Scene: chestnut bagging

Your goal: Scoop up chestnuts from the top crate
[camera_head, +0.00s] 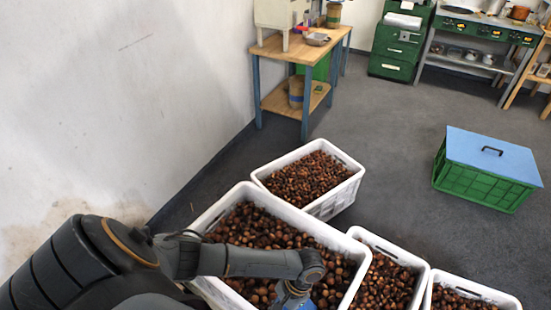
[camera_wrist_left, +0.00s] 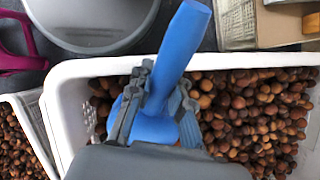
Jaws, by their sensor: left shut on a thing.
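A white crate (camera_head: 227,198) full of brown chestnuts (camera_head: 262,228) stands at the bottom centre of the head view, its near end cut off. My left gripper (camera_head: 296,289) is over its near part. In the left wrist view my left gripper (camera_wrist_left: 160,105) is shut on a blue scoop (camera_wrist_left: 184,40). The scoop lies over the crate's white rim (camera_wrist_left: 68,92) and the chestnuts (camera_wrist_left: 262,112). Its lower part is hidden behind the gripper, so I cannot tell whether it holds chestnuts. In the head view only a bit of blue (camera_head: 306,305) shows. My right gripper is out of view.
More white crates of chestnuts stand behind (camera_head: 335,207) and to the right (camera_head: 422,285). A green crate with a blue lid (camera_head: 490,155) is on open grey floor. A wooden table (camera_head: 300,50) stands by the left wall. A grey round object (camera_wrist_left: 92,22) is beside the crate.

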